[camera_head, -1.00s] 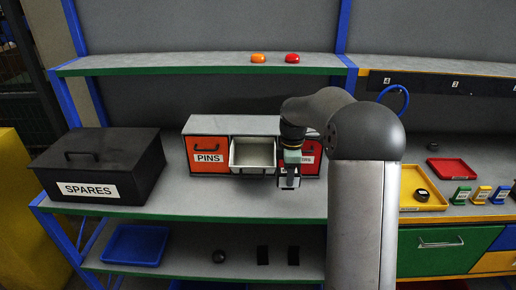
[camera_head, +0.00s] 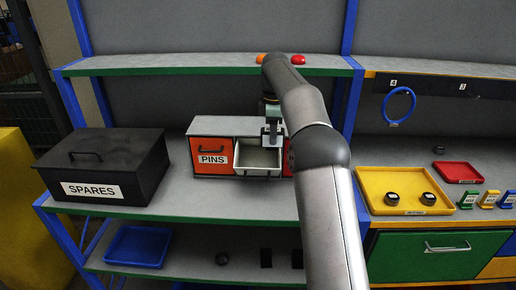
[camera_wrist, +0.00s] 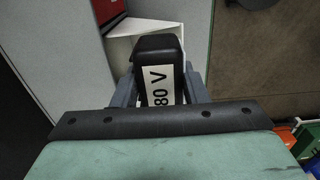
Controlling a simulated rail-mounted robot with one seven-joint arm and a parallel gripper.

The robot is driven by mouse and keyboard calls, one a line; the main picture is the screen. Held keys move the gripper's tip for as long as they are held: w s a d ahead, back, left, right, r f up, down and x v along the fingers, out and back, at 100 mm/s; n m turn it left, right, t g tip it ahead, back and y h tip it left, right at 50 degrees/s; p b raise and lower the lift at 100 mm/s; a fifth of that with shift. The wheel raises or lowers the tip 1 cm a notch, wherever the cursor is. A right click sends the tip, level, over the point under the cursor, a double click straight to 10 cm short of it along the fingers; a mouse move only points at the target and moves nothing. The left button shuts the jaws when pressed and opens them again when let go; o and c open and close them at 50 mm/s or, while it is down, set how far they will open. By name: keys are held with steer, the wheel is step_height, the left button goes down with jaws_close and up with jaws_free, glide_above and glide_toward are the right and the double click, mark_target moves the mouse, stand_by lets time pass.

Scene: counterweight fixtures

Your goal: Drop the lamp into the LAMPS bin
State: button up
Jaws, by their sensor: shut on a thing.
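My gripper (camera_head: 272,138) is in front of the small drawer cabinet, over the right part of an open white-lined drawer (camera_head: 249,158). It is shut on a black block with a white label reading "80 V" (camera_wrist: 160,75); the label may be partly hidden. In the wrist view, a white-walled compartment (camera_wrist: 150,27) shows just beyond the block. Whether the block is inside the drawer or above it is not clear. No LAMPS label is readable.
An orange PINS drawer (camera_head: 210,152) is shut left of the open one. A black SPARES box (camera_head: 100,165) stands further left. A blue tray (camera_head: 137,246) is below. At right are a yellow tray (camera_head: 375,203), a red tray (camera_head: 458,172) and a hanging blue ring (camera_head: 399,104).

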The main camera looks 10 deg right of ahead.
steer(key=w+a+f, duration=0.1)
steer(key=f, duration=0.1)
steer(key=w+a+f+p, duration=0.1)
steer(key=a+f, duration=0.1)
steer(key=f, duration=0.1)
steer(key=w+a+f+p, duration=0.1)
steer(key=f, duration=0.2)
steer(key=shift+a+f, duration=0.15)
steer(key=shift+f, duration=0.45)
steer(key=shift+f, duration=0.1)
